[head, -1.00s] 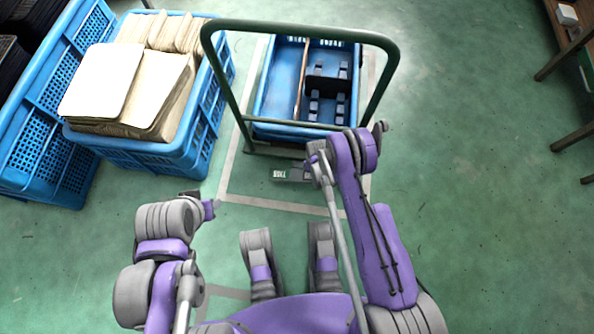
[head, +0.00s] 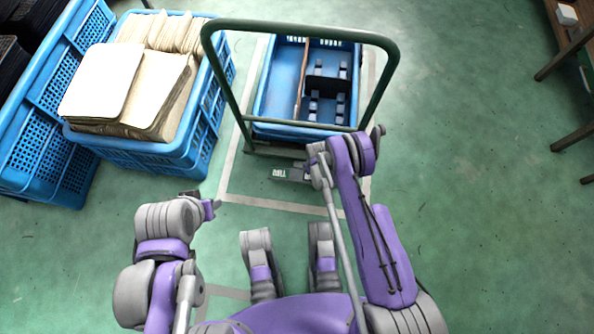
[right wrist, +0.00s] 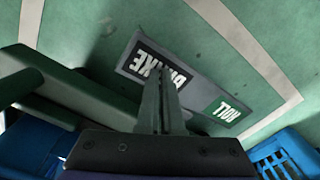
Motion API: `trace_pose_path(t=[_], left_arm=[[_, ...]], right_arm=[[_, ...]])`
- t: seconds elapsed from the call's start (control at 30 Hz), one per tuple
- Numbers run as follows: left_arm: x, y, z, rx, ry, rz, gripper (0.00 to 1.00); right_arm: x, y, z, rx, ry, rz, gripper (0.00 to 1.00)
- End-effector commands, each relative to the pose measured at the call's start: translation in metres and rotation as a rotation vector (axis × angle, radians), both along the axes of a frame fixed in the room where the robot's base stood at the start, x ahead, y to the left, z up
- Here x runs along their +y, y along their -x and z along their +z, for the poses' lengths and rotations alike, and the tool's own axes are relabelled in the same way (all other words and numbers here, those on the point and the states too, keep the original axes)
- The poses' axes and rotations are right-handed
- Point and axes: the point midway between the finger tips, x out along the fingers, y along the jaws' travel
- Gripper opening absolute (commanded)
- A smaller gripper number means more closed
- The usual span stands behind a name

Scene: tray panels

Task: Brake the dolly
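The dolly has a dark green push handle (head: 300,27) and carries a blue crate (head: 262,127). At its near edge is a low pedal plate (head: 279,173) with a ROLL label. In the right wrist view the plate (right wrist: 205,85) shows upside down, with a white-on-black BRAKE label at left and a green ROLL label at right. My right gripper (right wrist: 158,88) is shut and empty, its fingers together over the BRAKE half; contact cannot be told. In the head view that half is mostly hidden by my right arm. My left gripper (head: 196,194) is at lower left, away from the dolly.
A blue crate of brown sheets (head: 150,158) stands left of the dolly, beside another blue crate (head: 40,165). A pale floor line (head: 265,204) borders the dolly. A table (head: 575,50) stands at upper right. The green floor to the right is clear.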

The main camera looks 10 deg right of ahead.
Motion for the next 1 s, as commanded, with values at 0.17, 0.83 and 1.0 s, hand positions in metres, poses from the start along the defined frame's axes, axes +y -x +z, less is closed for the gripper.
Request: trace_pose_path(t=[0.17, 0.83, 1.0], left_arm=[[0.000, 0.000, 0.000, 0.000, 0.000, 0.000, 0.45], [0.000, 0.000, 0.000, 0.000, 0.000, 0.000, 0.45], [0.000, 0.000, 0.001, 0.000, 0.000, 0.000, 0.45]], right_arm=[[0.001, 0.000, -0.003, 0.000, -0.001, 0.001, 0.00], [0.000, 0.000, -0.013, 0.000, 0.000, 0.000, 0.00], [0.000, 0.000, -0.010, 0.000, 0.000, 0.000, 0.00]])
